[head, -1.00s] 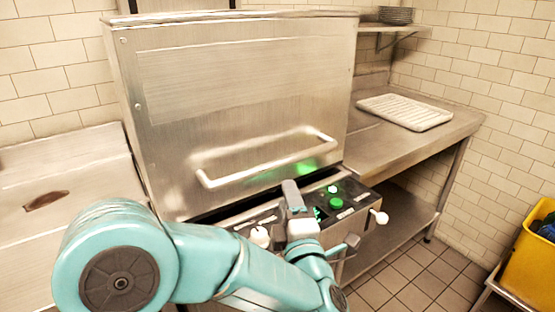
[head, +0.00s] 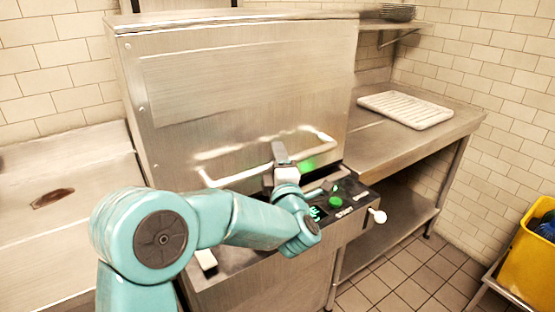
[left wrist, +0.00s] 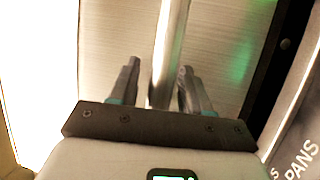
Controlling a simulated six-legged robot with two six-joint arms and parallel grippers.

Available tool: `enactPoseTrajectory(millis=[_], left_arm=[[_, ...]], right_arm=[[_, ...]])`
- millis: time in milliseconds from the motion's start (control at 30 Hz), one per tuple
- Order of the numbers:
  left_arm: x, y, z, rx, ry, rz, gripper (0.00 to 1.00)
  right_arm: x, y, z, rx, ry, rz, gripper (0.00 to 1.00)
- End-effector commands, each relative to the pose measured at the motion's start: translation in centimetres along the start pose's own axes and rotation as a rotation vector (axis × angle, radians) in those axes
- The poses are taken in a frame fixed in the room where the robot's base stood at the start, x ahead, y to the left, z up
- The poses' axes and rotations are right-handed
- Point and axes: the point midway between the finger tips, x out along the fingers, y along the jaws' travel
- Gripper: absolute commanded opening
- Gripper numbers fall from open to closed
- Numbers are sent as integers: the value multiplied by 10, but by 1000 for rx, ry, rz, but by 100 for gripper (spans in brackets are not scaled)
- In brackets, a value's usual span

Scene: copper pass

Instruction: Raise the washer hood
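The washer hood (head: 235,95) is a big brushed-steel box, lowered onto the machine body with its front facing me. A pale bar handle (head: 236,177) runs across its lower front. My left gripper (head: 279,152) is at the middle of this handle. In the left wrist view the handle bar (left wrist: 167,50) passes between the two fingers of the left gripper (left wrist: 159,75), with a visible gap on the left and a smaller one on the right. The gripper is open. My right gripper is in neither view.
Below the hood is a control panel (head: 350,202) with a green button (head: 335,202) and a white knob (head: 379,216). A steel counter at right holds a white ribbed rack (head: 405,110). A yellow bucket (head: 530,255) stands at the lower right.

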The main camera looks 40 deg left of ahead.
Motion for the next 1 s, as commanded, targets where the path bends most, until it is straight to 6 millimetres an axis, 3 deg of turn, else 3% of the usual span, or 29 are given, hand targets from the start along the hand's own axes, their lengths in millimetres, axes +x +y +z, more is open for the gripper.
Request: enactPoseTrajectory(millis=[33,133,333,467,667,1000], left_arm=[[0,0,0,0,0,0,32],[0,0,0,0,0,0,0],[0,2,0,-1,0,0,0],[2,13,-1,-3,2,3,0],[10,58,-5,-7,3,11,0],[32,178,-15,-10,5,11,0]], right_arm=[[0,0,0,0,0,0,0],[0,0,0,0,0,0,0],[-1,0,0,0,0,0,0],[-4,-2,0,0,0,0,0],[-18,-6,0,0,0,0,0],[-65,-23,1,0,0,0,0]])
